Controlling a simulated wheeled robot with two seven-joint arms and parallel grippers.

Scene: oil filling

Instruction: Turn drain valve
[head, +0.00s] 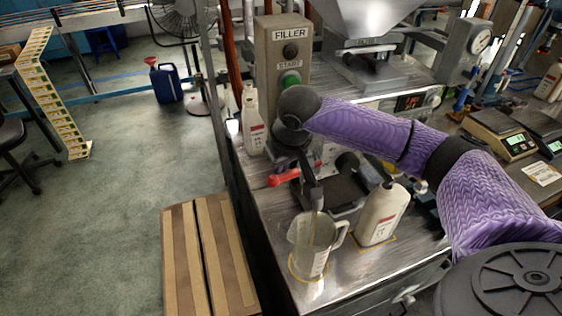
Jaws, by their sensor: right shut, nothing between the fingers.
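The drain valve's red handle (285,177) lies roughly level low on the filler, running left to right. My right gripper (315,197) points down from the purple arm and crosses in front of the handle's right part; I cannot tell whether it touches it. Its fingers are shut and hold nothing. A clear measuring jug (311,250) stands upright below the fingers, on a yellow-outlined spot. Something thin and yellowish shows between fingertips and jug mouth; I cannot tell what it is. The valve body is mostly hidden by my gripper. My left gripper is not in view.
A white bottle (382,215) stands right of the jug, close under my forearm. Another white bottle (252,125) stands left of the FILLER control box (285,60) with its green button. Scales (500,135) stand at right. Bare metal table shows in front of the jug.

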